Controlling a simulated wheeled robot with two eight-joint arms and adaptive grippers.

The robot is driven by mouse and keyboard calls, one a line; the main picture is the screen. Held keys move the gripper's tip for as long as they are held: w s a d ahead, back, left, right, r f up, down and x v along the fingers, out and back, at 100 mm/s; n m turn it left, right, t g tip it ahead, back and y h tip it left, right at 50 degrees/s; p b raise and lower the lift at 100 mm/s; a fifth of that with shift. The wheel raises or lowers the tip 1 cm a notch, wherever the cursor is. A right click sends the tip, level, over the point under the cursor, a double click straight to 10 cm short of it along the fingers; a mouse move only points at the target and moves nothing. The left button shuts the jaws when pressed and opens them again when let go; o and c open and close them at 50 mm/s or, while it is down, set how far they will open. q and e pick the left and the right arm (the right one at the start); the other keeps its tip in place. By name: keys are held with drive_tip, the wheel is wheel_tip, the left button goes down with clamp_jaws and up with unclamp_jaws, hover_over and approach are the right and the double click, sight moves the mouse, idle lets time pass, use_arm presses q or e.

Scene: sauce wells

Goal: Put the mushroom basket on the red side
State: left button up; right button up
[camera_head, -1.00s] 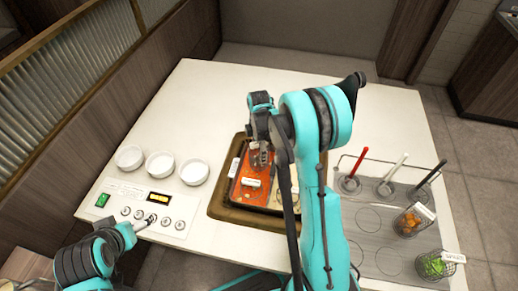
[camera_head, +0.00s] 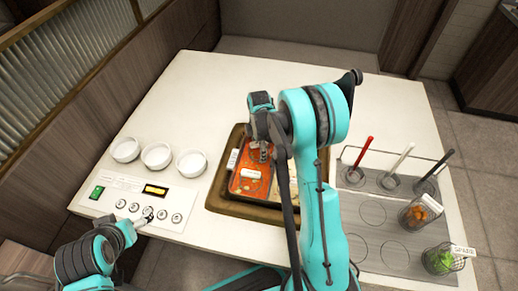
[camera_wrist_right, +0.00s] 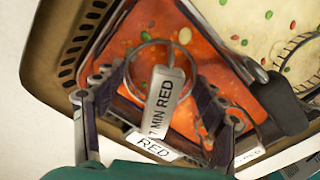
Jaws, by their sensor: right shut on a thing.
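The pot has a red broth side (camera_wrist_right: 205,75) and a pale broth side (camera_wrist_right: 250,25), split by a divider. My right gripper (camera_head: 259,152) is over the red side. In the right wrist view it is shut on a basket's handle, which carries a white tag (camera_wrist_right: 164,100) reading "MIN RED". That basket's wire ring (camera_wrist_right: 150,44) is over the red broth; its contents cannot be told, so I cannot tell whether it is the mushroom basket. Another wire basket (camera_wrist_right: 290,45) is at the pale side. My left gripper (camera_head: 146,216) is at the button panel, jaws unclear.
Three white bowls (camera_head: 157,155) stand behind the button panel (camera_head: 115,194). At the right, a grey rack (camera_head: 375,235) holds red, white and black-handled tools, a basket with orange-brown food (camera_head: 416,213) and one with green food (camera_head: 439,261). The table's back is clear.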

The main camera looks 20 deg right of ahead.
drive_tip(key=shift+f+b, duration=0.35)
drive_tip(key=shift+b, duration=0.05)
idle(0.4)
drive_tip(key=o, duration=1.5)
drive_tip(key=shift+r+p, duration=3.65)
drive_tip(key=shift+r, duration=1.95)
drive_tip(key=shift+f, duration=0.1)
